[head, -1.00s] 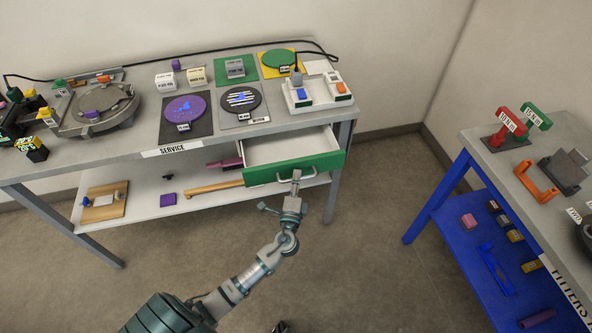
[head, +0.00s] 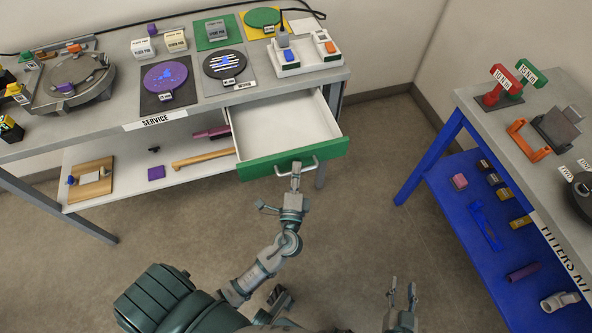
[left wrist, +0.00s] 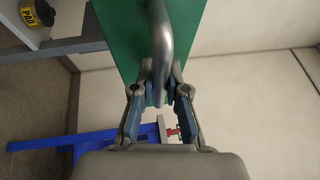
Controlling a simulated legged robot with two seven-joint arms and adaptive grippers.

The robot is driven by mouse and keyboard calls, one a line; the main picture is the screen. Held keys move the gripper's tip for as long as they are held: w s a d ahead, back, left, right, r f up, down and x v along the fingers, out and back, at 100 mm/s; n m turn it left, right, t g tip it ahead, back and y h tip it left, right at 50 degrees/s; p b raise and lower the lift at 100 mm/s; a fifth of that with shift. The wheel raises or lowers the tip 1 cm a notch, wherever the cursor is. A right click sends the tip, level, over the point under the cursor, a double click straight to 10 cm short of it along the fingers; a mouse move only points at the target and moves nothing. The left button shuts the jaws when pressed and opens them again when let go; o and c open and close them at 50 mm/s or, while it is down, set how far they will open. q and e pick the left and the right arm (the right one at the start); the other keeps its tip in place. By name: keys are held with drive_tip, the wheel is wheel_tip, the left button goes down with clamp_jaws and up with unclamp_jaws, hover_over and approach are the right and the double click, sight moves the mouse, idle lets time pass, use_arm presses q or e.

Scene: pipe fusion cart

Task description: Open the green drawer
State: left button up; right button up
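The green drawer (head: 292,158) hangs under the right end of the service bench and is pulled well out, with its empty white inside showing. Its metal handle (head: 312,164) is on the green front. My left gripper (head: 296,170) is at the handle. In the left wrist view the handle (left wrist: 160,35) passes between the fingertips (left wrist: 159,78), which are closed in on it. My right gripper (head: 402,288) is low in the head view, empty, fingers apart, away from the drawer.
The service bench (head: 110,118) carries discs, blocks and a white switch box (head: 305,52). Its lower shelf (head: 130,165) holds a few loose items. A blue-framed fitters table (head: 425,165) stands at the right. Floor between them is clear.

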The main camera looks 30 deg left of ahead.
use_arm(q)
drive_tip(key=o, duration=0.4)
drive_tip(key=shift+a+f, duration=0.15)
drive_tip(key=shift+f, duration=0.2)
drive_tip(key=shift+o, duration=0.2)
drive_tip(key=shift+d+r, duration=0.25)
drive_tip(key=shift+d, duration=0.2)
drive_tip(key=v, duration=1.2)
drive_tip(key=shift+a+f, duration=0.1)
drive_tip(key=shift+a, duration=0.1)
